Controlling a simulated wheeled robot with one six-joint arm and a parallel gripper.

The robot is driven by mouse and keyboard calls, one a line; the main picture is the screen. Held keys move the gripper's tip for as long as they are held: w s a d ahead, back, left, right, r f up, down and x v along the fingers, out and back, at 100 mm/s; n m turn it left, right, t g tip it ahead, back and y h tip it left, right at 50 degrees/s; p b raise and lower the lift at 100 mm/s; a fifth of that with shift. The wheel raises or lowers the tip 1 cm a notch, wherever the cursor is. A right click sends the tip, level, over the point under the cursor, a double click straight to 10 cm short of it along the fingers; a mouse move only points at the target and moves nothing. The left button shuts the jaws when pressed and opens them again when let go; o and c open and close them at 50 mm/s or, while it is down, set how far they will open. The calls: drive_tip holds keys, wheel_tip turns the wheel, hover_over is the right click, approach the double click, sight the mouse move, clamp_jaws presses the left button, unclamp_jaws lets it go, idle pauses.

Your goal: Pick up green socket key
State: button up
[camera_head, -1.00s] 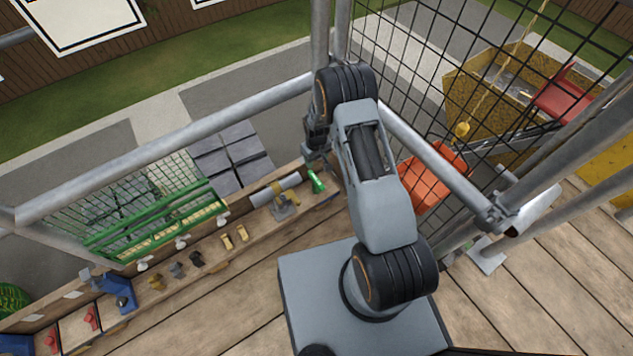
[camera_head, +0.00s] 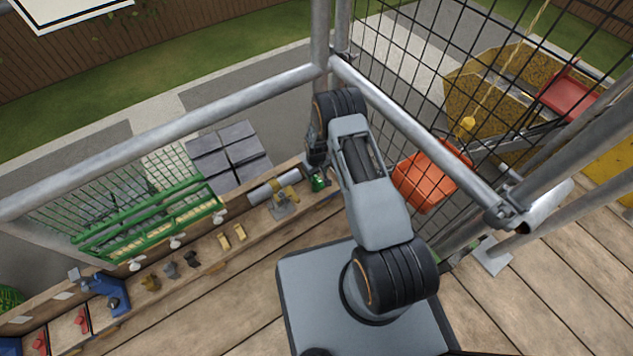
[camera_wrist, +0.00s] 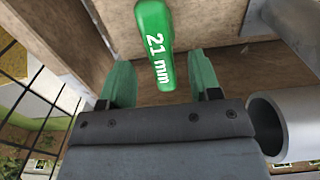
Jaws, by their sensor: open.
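The green socket key (camera_wrist: 153,38) is marked "21 mm" and shows upright in the wrist view, its lower end between and just beyond my fingertips. In the head view the green socket key (camera_head: 318,183) stands at the right end of the wooden shelf, partly hidden by my gripper. My gripper (camera_wrist: 162,78) is open, with one green-lined finger on each side of the key's line. No contact with the key can be seen. In the head view my gripper (camera_head: 316,165) is right above the key, its fingers hard to make out.
Scaffold rails (camera_head: 190,125) and black mesh (camera_head: 430,75) surround the arm. An orange bucket (camera_head: 430,178) stands right.

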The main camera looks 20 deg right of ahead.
sight(316, 176)
wheel_tip(316, 176, down, 4)
drive_tip(key=shift+r+b, duration=0.2)
drive_tip(key=shift+b, duration=0.5)
drive_tip(key=shift+c, duration=0.2)
clamp_jaws()
